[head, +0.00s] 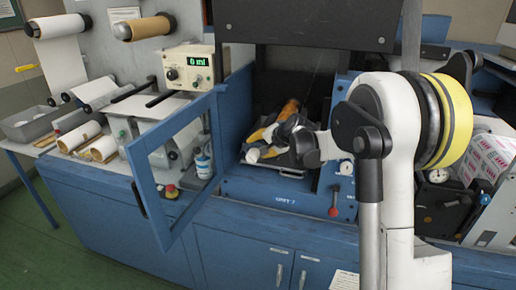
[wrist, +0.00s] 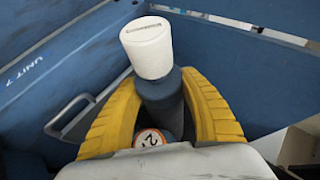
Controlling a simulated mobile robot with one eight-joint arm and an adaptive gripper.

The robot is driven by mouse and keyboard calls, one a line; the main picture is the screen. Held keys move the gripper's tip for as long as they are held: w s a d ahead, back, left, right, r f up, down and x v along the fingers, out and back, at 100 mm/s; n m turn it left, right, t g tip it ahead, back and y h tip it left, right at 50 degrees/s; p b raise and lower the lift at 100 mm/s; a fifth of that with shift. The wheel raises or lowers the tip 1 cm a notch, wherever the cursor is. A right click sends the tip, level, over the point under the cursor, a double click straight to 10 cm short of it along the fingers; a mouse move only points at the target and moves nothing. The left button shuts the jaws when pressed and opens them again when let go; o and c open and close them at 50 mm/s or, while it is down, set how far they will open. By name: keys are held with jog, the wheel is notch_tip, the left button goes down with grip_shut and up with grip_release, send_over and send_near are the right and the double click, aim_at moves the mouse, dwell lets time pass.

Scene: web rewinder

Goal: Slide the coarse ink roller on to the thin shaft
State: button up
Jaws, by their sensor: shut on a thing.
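My gripper (wrist: 164,88), with its yellow fingers, is shut on a dark blue-grey cylinder (wrist: 163,92) with a white end piece (wrist: 147,48). I take this to be the coarse ink roller; its surface texture is too unclear to confirm. The white end sticks out beyond the fingertips. A round orange-and-white label with a "2" (wrist: 149,138) shows between the fingers, close to the palm. In the head view my gripper (head: 256,142) is inside the open blue unit, and a white end (head: 252,155) shows at its fingertips. I cannot pick out the thin shaft in either view.
The blue framed door (head: 178,165) stands open to the left of the unit. An orange object (head: 290,108) lies behind my gripper. A red-knobbed lever (head: 334,205) is on the unit's front. In the wrist view a grey bracket (wrist: 70,118) is left of my fingers.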

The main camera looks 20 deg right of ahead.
jog(key=o, duration=1.3)
jog(key=shift+o, duration=0.2)
